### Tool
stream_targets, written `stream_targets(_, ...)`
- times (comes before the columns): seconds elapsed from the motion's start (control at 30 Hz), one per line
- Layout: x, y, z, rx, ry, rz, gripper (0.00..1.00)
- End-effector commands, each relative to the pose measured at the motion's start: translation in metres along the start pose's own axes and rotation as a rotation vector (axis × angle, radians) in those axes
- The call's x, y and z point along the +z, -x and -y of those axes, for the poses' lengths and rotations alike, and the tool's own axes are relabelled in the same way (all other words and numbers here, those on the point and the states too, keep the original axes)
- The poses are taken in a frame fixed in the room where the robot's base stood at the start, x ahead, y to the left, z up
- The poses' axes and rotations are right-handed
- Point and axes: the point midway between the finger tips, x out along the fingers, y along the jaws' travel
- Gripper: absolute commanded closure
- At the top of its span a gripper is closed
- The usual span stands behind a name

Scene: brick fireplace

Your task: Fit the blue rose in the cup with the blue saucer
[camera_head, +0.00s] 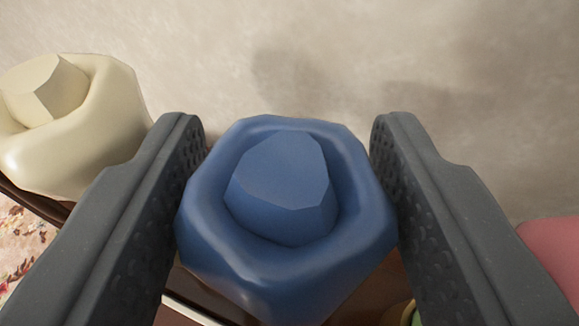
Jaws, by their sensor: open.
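The blue rose (281,185) is a chunky faceted bloom seen from above in the middle of the view. My gripper (289,135) is open, with one dark finger on each side of the rose. The fingers are very close to its sides; I cannot tell whether they touch it. The lower part of the rose is hidden beneath its bloom. The cup and the blue saucer are not in view.
A cream rose (75,120) stands at the left, close to the left finger. A pink object (553,255) shows at the right edge. A pale wall (300,50) lies behind. Floral cloth (22,240) shows at the lower left.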

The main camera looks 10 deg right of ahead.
Motion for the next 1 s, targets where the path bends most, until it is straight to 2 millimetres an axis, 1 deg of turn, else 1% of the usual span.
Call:
stream_targets(0.2, -0.001, 0.0, 0.0, -0.001, 0.0, -0.001, 0.53)
stream_targets(0.23, -0.001, 0.0, 0.001, -0.001, -0.001, -0.001, 0.58)
stream_targets(0.27, -0.001, 0.0, 0.001, -0.001, -0.001, -0.001, 0.67)
stream_targets(0.3, -0.001, 0.0, 0.001, -0.001, -0.001, -0.001, 0.78)
stream_targets(0.33, -0.001, 0.0, 0.001, -0.001, -0.001, -0.001, 0.81)
stream_targets(0.6, -0.001, 0.0, 0.001, -0.002, -0.001, -0.001, 0.81)
stream_targets(0.73, -0.005, 0.001, 0.001, -0.002, -0.002, -0.002, 0.81)
stream_targets(0.87, -0.015, 0.004, 0.002, -0.003, -0.004, -0.003, 0.81)
stream_targets(1.0, -0.032, 0.009, 0.002, -0.005, -0.003, -0.004, 0.81)
